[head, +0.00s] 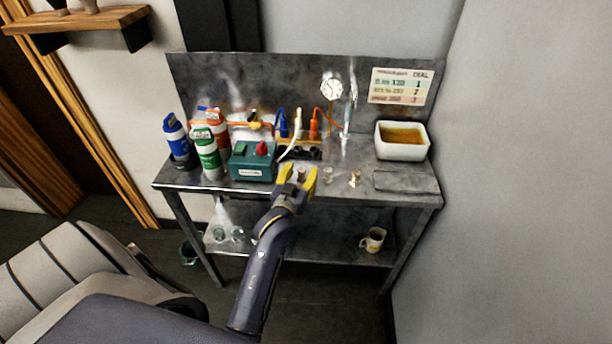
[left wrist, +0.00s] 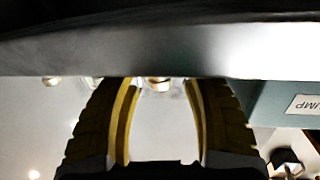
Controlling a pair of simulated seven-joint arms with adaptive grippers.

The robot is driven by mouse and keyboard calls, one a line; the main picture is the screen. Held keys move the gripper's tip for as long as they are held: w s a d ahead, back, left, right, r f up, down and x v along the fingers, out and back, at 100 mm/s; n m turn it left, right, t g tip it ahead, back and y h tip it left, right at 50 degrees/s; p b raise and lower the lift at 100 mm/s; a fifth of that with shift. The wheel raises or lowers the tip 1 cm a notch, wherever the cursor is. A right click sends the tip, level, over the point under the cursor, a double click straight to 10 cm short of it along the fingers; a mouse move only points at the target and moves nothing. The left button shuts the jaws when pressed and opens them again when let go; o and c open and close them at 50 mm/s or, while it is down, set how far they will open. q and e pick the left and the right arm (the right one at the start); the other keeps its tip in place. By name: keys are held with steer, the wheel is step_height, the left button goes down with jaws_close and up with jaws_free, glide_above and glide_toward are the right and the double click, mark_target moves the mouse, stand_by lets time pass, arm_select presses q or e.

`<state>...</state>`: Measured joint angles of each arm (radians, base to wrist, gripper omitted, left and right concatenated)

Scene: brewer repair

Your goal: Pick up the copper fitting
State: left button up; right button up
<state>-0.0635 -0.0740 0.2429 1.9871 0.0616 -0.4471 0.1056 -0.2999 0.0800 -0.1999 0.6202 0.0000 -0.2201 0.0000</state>
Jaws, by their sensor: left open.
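A small copper-coloured fitting (head: 301,174) sits on the metal workbench, between the yellow fingertips of my left gripper (head: 299,177) in the head view. In the left wrist view the fitting (left wrist: 158,84) shows between the two yellow fingers (left wrist: 160,100), partly cut off by a dark and grey band across the top. My left gripper is open, with a visible gap on both sides of the fitting. My right gripper is not in view.
A green box (head: 252,162) with a red knob stands just left of the gripper. Several bottles, including a green one (head: 206,153), stand farther left. A white basin (head: 402,141) and a dark flat plate (head: 405,182) are at right. A mug (head: 373,240) is on the lower shelf.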

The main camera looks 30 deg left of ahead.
mark_target(302, 170)
arm_select(q)
steer(key=shift+w+a, duration=0.1)
steer(key=shift+w, duration=0.25)
jaws_close()
steer(key=shift+r, duration=0.1)
stand_by(0.3)
step_height(302, 170, up, 20)
stand_by(0.6)
